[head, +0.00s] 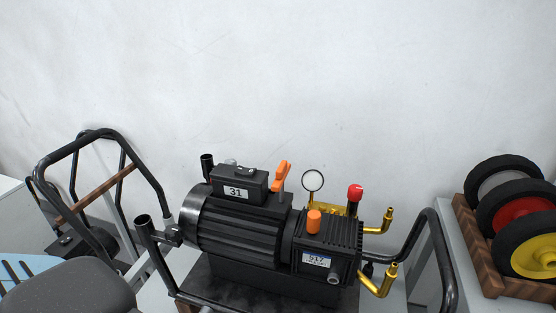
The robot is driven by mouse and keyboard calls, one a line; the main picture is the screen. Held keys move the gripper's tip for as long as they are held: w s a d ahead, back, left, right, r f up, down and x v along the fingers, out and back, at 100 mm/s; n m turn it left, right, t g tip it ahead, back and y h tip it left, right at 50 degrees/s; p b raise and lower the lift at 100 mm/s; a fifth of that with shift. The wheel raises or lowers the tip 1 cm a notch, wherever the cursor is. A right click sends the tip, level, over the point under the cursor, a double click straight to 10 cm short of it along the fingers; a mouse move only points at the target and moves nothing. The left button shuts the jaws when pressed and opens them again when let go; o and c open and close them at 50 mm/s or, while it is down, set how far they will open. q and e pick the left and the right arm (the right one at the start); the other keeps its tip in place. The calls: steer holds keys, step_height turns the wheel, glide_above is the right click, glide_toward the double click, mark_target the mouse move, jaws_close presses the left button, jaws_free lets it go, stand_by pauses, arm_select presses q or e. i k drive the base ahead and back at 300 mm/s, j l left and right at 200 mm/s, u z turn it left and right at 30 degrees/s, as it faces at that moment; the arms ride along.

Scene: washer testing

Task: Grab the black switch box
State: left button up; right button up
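The black switch box (256,181) sits on top of the finned black motor (235,237) near the middle of the head view. It carries a white label reading 31 and small fittings on its top. An orange-handled lever (282,176) stands just to its right. Neither of my grippers is in view, and nothing is touching the box.
The motor joins a pump labelled 517 (316,260), with a round gauge (313,181), red knob (355,192) and brass fittings. Black tube handles (440,255) flank it. Wheels (518,218) sit in a wooden rack at right. Another tube frame (75,155) stands left.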

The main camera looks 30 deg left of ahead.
mark_target(240, 183)
steer(key=u, duration=1.3)
